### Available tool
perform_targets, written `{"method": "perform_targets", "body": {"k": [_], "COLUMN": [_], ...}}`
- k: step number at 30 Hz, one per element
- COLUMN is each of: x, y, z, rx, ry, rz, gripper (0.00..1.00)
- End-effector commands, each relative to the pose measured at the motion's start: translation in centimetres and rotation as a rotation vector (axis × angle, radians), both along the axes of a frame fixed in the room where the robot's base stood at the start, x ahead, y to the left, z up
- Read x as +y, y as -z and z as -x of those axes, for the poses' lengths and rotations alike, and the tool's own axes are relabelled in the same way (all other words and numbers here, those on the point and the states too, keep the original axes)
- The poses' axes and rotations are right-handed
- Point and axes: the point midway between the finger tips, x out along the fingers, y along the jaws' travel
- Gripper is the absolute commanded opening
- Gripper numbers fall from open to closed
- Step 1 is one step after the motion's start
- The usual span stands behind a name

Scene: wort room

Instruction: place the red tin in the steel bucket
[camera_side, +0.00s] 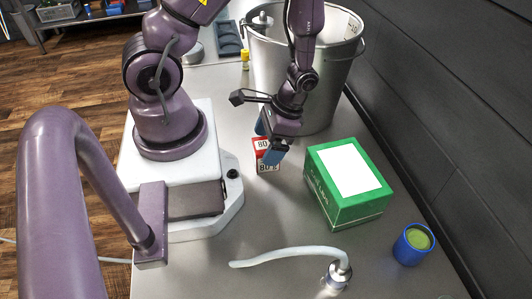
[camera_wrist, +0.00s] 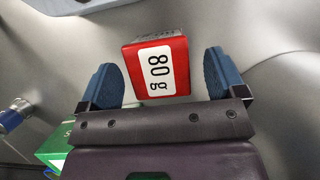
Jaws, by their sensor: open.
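The red tin (camera_side: 267,157), a small box shape with a white "80 g" label, stands on the grey bench below my gripper (camera_side: 270,138). In the wrist view the red tin (camera_wrist: 157,68) lies between the two blue fingertips of my gripper (camera_wrist: 164,78), with a gap on each side. The gripper is open. One blue finger hides part of the tin in the side view. The steel bucket (camera_side: 345,75) stands behind my gripper at the back of the bench, partly hidden by my arm. A grey object shows inside the bucket near its rim.
A green box (camera_side: 322,195) with a white top stands right of the tin. A yellow bottle (camera_side: 245,62) stands left of the bucket. A dark wall bounds the right.

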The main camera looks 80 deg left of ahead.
Motion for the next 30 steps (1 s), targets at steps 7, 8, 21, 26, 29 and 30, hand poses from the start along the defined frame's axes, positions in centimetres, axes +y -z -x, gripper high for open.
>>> {"method": "perform_targets", "body": {"k": [7, 8, 21, 26, 29, 30], "x": [-0.1, -0.1, -0.1, -0.1, -0.1, -0.1], "y": [2.8, 3.0, 3.1, 3.1, 3.1, 3.1], "z": [1.0, 1.1, 1.1, 1.1, 1.1, 1.1], "rx": [0.002, 0.002, 0.000, 0.000, 0.000, 0.000], "ry": [0.000, 0.000, 0.000, 0.000, 0.000, 0.000], "rz": [0.000, 0.000, 0.000, 0.000, 0.000, 0.000], "gripper": [0.89, 0.89, 0.50, 0.29, 0.29, 0.29]}}
